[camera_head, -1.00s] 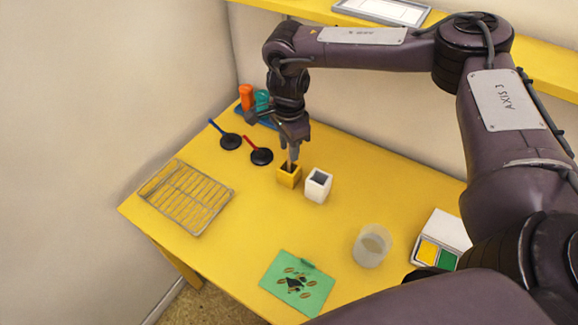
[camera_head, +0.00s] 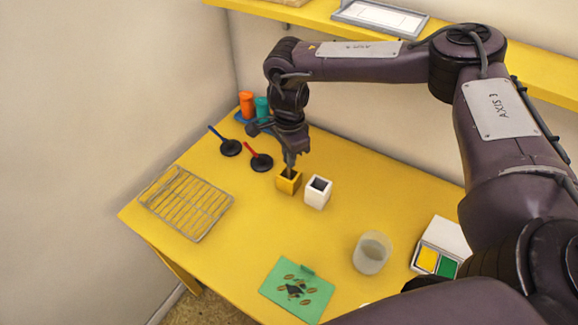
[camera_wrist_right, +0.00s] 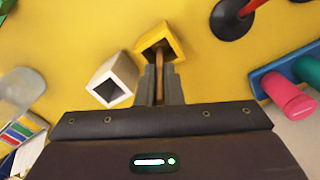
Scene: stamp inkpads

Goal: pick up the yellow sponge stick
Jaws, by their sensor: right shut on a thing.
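The yellow sponge stick (camera_wrist_right: 160,75) shows in the right wrist view as a thin brown stick between my fingers. Its lower end goes into the yellow square holder (camera_wrist_right: 167,38), so its sponge end is hidden. The holder also shows in the head view (camera_head: 289,184), left of the white holder (camera_head: 317,193). My right gripper (camera_head: 290,168) points down just above the yellow holder and is shut on the stick; it also shows in the right wrist view (camera_wrist_right: 159,88). My left gripper is not in view.
A wire rack (camera_head: 186,203) lies at the left. Two black round stamps, one blue-handled (camera_head: 230,147) and one red-handled (camera_head: 260,162), lie nearby. A clear cup (camera_head: 371,253), a green card (camera_head: 297,289) and an inkpad box (camera_head: 440,247) are nearer. Orange and teal bottles (camera_head: 247,104) stand at the back.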

